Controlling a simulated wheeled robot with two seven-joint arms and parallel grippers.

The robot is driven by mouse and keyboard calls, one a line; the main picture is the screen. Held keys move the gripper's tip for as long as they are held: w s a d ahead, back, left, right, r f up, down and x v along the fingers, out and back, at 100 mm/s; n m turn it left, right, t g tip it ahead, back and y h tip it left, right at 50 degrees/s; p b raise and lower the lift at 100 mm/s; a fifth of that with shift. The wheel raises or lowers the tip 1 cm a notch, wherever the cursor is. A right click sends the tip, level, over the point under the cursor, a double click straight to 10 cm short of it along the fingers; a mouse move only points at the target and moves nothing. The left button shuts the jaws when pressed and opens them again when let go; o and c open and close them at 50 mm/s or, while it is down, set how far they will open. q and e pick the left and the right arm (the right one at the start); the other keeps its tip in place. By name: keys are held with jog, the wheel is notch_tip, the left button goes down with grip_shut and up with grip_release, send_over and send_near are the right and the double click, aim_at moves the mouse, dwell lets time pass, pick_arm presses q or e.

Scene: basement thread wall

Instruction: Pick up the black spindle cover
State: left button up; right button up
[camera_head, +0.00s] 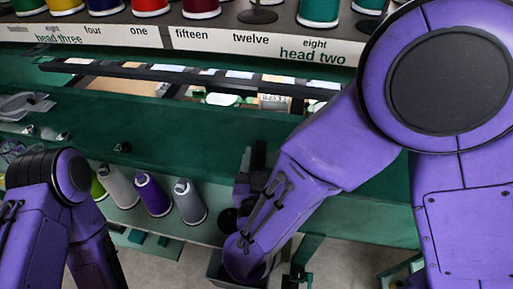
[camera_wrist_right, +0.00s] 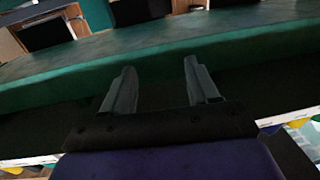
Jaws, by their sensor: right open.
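A small dark knob-like piece (camera_head: 122,147) sits near the front edge of the green bench. It may be the black spindle cover, but it is too small to tell. A black round-based piece (camera_head: 258,14) stands among the spools on the upper shelf. My right gripper (camera_head: 252,158) is at the bench's front edge, to the right of the small knob and well apart from it. In the wrist view the right gripper (camera_wrist_right: 160,75) is open, with nothing between its two fingers, facing the green bench edge. My left arm shows at lower left, but its gripper is out of view.
The green bench (camera_head: 200,125) is mostly bare in the middle. Several spools, including a purple one (camera_head: 153,195), hang below its front edge. A labelled shelf (camera_head: 180,37) with spools runs along the back. A grey tool (camera_head: 25,105) lies at left.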

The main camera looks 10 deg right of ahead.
aim_at(260, 149)
notch_tip(260, 149, down, 6)
jog(key=b, duration=0.5)
jog(key=p+x, duration=0.1)
jog(key=x, duration=0.2)
jog(key=p+x, duration=0.1)
jog(key=x, duration=0.2)
jog(key=a+r+p+x, duration=0.1)
jog(key=x, duration=0.2)
jog(key=shift+w+p, duration=0.35)
jog(key=shift+w, duration=0.15)
jog(key=shift+w+d+f, duration=0.15)
jog(key=shift+w+d, duration=0.05)
jog(key=shift+w, duration=0.2)
pick_arm(q)
notch_tip(260, 149, down, 2)
jog(key=shift+w+f, duration=0.1)
pick_arm(e)
jog(key=c, duration=1)
